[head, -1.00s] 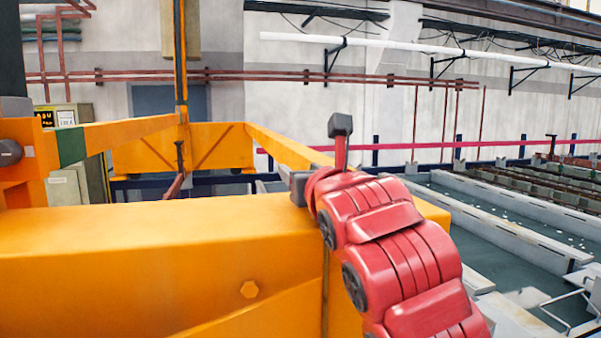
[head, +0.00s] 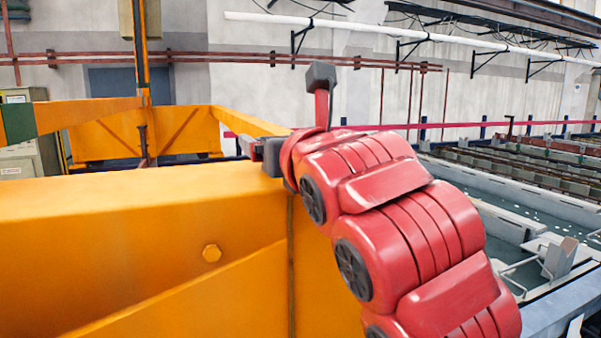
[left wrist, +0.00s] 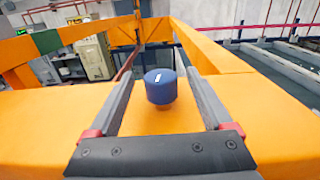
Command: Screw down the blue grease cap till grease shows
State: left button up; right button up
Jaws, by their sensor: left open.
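The blue grease cap (left wrist: 160,87) stands on the orange beam (left wrist: 35,135) in the left wrist view. It is a short cylinder with a small white mark on its top. My left gripper (left wrist: 159,76) is open, with one grey finger on each side of the cap and a gap showing on both sides. No grease is visible around the cap. In the head view my left gripper (head: 265,155) is at the far top edge of the orange beam (head: 110,220), partly behind my red arm. The cap is hidden there.
The orange frame (head: 235,122) reaches back beyond the beam. Long tanks (head: 500,205) lie to the right. A pale cabinet (head: 20,150) stands at the far left.

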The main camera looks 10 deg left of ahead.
pick_arm(q)
jog(key=b+v, duration=0.4)
jog(key=v, duration=0.8)
